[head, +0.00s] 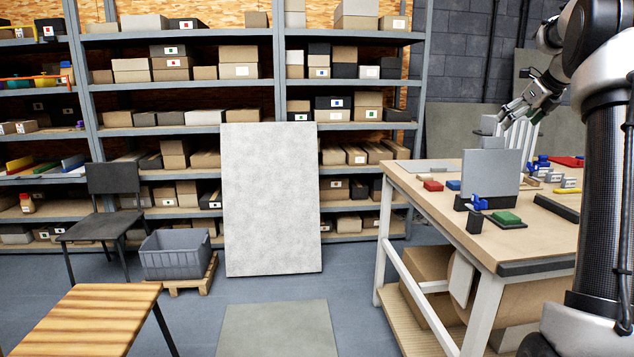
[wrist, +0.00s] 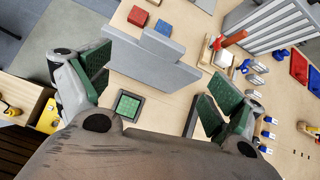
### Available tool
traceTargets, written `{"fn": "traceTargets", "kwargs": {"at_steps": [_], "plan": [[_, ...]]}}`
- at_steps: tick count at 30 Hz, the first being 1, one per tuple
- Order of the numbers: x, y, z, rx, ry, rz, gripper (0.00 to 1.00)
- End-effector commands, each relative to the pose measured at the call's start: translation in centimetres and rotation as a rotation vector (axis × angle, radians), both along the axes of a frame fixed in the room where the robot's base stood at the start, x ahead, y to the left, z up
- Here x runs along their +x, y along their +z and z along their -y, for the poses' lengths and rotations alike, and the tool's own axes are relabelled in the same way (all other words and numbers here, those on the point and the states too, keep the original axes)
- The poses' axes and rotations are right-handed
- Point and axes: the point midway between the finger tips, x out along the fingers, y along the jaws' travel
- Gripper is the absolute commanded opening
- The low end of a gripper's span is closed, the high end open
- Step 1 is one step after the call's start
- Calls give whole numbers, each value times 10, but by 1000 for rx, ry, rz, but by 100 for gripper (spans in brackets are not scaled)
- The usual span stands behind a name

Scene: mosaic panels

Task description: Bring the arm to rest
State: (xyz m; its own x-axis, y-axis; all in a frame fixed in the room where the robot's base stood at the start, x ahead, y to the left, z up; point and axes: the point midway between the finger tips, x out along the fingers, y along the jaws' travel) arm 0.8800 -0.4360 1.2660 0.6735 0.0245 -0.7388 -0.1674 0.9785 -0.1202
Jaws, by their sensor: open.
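My gripper (head: 508,115) is at the upper right of the head view, raised above the workbench (head: 425,180). In the wrist view my gripper (wrist: 152,88) has its green-padded fingers spread wide, with nothing between them. Beneath it on the bench are a grey upright panel (wrist: 150,62) and a green square on a dark pad (wrist: 127,106). The panel (head: 490,177) and the green square (head: 507,217) also show in the head view, apart from my gripper. My arm fills the right edge of the head view.
A tall speckled panel (head: 270,200) leans on the shelves. A chair (head: 100,215) and grey crate (head: 177,254) stand left.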

Motion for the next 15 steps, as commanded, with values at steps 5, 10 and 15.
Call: {"fn": "traceTargets", "kwargs": {"at_steps": [5,10,15], "plan": [[-16,-40,2,-287,341,-76,93],[-67,-86,-18,-549,770,-188,93],[-138,-106,-76,-797,1286,-243,93]]}}
